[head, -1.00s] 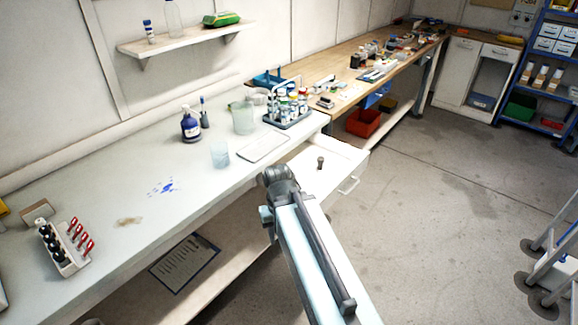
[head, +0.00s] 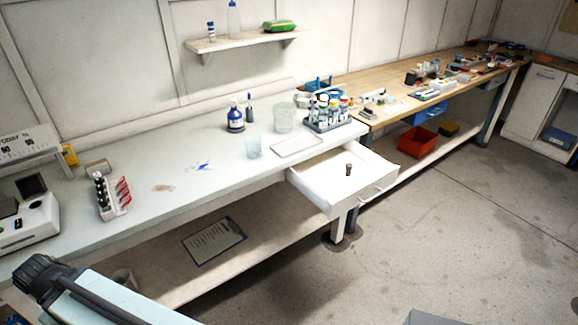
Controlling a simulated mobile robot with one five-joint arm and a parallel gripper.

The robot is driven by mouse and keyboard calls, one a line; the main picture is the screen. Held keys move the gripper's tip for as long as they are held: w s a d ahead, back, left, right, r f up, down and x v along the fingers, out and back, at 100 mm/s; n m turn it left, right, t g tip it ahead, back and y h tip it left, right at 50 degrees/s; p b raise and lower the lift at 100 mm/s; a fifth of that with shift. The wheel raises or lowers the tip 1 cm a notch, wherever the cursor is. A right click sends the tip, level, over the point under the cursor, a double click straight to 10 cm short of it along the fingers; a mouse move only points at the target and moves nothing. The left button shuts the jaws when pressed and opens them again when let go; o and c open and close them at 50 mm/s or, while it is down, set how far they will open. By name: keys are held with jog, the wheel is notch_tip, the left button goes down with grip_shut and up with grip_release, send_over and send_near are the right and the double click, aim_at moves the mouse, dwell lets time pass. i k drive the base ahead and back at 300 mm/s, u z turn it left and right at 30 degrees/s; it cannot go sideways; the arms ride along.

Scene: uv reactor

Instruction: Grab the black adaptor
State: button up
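A small black cylindrical piece (head: 348,169) stands upright in the open white drawer (head: 318,187) under the right end of the white bench. It looks like the black adaptor, but it is too small to be sure. Part of my arm shows at the lower left, well apart from the drawer. My gripper's fingers are not in view.
The white bench (head: 215,185) holds a blue bottle (head: 236,121), beakers, a bottle rack (head: 330,118) and a rack of black and red tools (head: 111,195). A red bin (head: 417,143) sits on the lower shelf at right. The floor before the drawer is clear.

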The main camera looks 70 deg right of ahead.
aim_at(349, 166)
jog(key=u, duration=0.45)
jog(key=k, duration=1.25)
jog(key=z, duration=1.15)
jog(key=i, duration=0.45)
